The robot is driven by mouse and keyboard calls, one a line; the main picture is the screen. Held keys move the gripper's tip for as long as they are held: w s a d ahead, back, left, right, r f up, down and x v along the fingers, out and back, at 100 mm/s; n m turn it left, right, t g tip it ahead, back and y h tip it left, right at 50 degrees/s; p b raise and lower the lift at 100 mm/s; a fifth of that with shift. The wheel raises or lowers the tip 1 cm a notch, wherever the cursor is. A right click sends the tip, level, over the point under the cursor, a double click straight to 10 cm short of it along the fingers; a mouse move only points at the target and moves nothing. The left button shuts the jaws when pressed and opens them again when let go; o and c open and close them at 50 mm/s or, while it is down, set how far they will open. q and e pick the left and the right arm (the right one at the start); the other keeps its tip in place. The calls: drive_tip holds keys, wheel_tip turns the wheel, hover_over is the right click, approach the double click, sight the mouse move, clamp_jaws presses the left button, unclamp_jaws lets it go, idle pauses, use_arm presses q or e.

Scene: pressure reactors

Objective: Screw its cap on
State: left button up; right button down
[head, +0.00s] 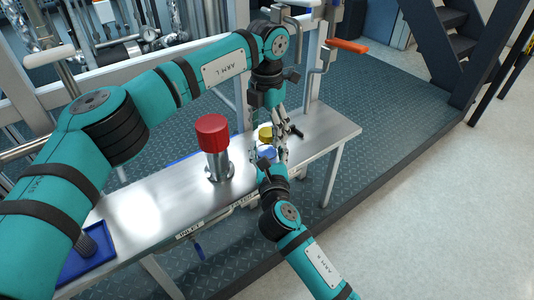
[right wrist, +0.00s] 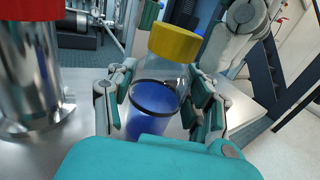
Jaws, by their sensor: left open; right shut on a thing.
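A clear jar with blue contents (right wrist: 150,122) stands between the fingers of my right gripper (right wrist: 160,105), which is shut on it. In the head view the jar's blue part (head: 267,153) shows at my right gripper (head: 268,158), above the bench. A yellow cap (right wrist: 175,43) sits at the top of the jar; it also shows in the head view (head: 265,133). I cannot tell whether it is seated on the jar or how far it is turned. My left gripper (head: 279,120) is open, pointing down close beside the cap.
A steel cylinder with a red top (head: 212,132) stands on the metal bench (head: 150,205), left of the grippers. A blue tray (head: 88,262) holding a dark ribbed piece is at the bench's near left end. A rail and an orange-handled lever (head: 348,46) stand behind.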

drive_tip(key=shift+c, duration=2.2)
unclamp_jaws()
use_arm(q)
wheel_tip(320, 180, up, 12)
drive_tip(key=shift+f, duration=0.25)
use_arm(e)
drive_tip(key=s+d, duration=0.1)
drive_tip(key=s, duration=1.1)
drive_tip(key=shift+d, duration=0.2)
